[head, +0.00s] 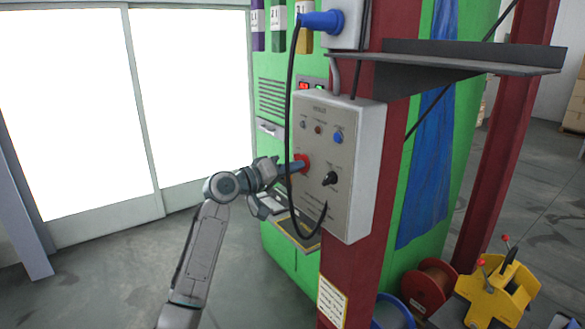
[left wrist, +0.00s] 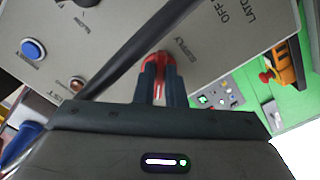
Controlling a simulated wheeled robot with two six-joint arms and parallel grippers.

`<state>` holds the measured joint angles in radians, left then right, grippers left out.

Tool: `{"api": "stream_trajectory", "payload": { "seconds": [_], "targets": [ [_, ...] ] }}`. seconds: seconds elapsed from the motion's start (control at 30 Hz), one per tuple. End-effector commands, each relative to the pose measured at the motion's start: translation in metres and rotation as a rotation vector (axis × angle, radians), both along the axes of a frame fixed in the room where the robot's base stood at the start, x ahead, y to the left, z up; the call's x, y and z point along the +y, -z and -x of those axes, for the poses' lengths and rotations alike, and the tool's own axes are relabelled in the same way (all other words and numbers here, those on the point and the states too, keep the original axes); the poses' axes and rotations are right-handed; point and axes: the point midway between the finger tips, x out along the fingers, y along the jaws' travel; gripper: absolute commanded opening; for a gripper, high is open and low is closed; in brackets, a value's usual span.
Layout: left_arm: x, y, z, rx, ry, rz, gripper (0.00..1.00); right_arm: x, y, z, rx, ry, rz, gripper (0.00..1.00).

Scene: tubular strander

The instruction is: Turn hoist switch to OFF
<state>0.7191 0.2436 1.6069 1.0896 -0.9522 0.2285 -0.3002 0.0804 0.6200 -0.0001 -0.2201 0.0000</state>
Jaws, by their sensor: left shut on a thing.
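A grey hoist control box (head: 340,150) is mounted on a red column. On its front is a red switch (head: 305,159), also seen in the left wrist view (left wrist: 160,62) with "SUPPLY" and "OFF" lettering nearby. My left gripper (head: 299,166) reaches in from the left and is shut on the red switch. In the left wrist view its two dark fingers (left wrist: 161,85) stand on either side of the red part. The fingers partly hide the switch, and I cannot tell which setting it points to. My right gripper is not in view.
A black cable (head: 289,110) loops in front of the box, close to my left gripper. A black knob (head: 330,178) and a blue button (head: 338,138) share the panel. A grey shelf (head: 460,58) juts out above. The green machine (head: 270,85) stands behind; floor at left is clear.

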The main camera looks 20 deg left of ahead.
Motion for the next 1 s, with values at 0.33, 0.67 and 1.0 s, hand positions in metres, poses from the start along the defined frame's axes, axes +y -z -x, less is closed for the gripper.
{"api": "stream_trajectory", "payload": {
  "seconds": [0.33,0.67,1.0],
  "targets": [
    [0.0,0.0,0.0,0.001,0.0,0.002,0.24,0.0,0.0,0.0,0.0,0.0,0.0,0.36],
    [0.001,0.0,0.0,0.0,0.0,0.0,0.32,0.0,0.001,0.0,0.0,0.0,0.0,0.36],
    [0.032,0.006,0.038,-0.002,-0.004,-0.006,0.32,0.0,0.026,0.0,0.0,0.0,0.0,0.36]
  ]
}}
